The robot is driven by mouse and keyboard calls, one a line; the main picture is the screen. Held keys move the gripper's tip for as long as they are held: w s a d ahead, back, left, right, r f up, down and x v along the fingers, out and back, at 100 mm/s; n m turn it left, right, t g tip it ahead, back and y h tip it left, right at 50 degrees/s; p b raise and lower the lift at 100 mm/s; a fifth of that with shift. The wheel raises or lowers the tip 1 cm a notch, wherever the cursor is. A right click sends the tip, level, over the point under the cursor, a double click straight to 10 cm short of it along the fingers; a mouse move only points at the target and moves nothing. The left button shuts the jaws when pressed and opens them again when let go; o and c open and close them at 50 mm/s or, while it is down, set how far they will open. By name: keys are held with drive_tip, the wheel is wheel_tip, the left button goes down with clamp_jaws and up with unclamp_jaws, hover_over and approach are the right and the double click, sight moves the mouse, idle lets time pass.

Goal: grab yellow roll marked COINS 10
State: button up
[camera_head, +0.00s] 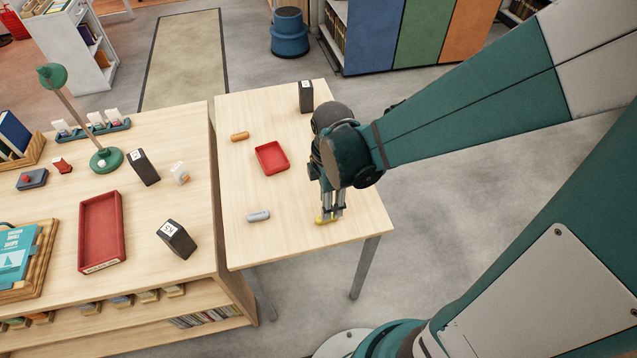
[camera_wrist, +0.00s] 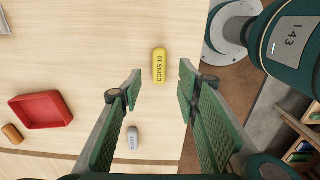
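The yellow roll (camera_head: 322,221) lies on the small light-wood table (camera_head: 300,245) near its front right. In the wrist view the yellow roll (camera_wrist: 159,66) shows the print "COINS 10" along its length. My gripper (camera_head: 332,213) is over the roll, fingers pointing down, and partly hides it in the head view. In the wrist view my gripper (camera_wrist: 160,82) is open, with the roll in the gap between the two fingertips. Clear space shows on both sides of the roll, and neither finger appears to touch it.
A grey roll (camera_head: 258,216), an orange-brown roll (camera_head: 240,136), a shallow red tray (camera_head: 286,163) and a dark upright box (camera_head: 306,96) are on the same table. A larger table (camera_head: 145,225) on the left holds a lamp, another red tray and dark boxes. The table's right edge is close.

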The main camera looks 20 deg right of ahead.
drive_tip(key=shift+f, duration=0.7)
drive_tip(key=shift+f+b, duration=1.05)
drive_tip(key=shift+f, duration=1.55)
drive_tip(key=c, duration=1)
drive_tip(key=shift+r, duration=0.15)
drive_tip(key=shift+c, duration=0.2)
wheel_tip(320, 180, up, 10)
drive_tip(key=p, duration=0.3)
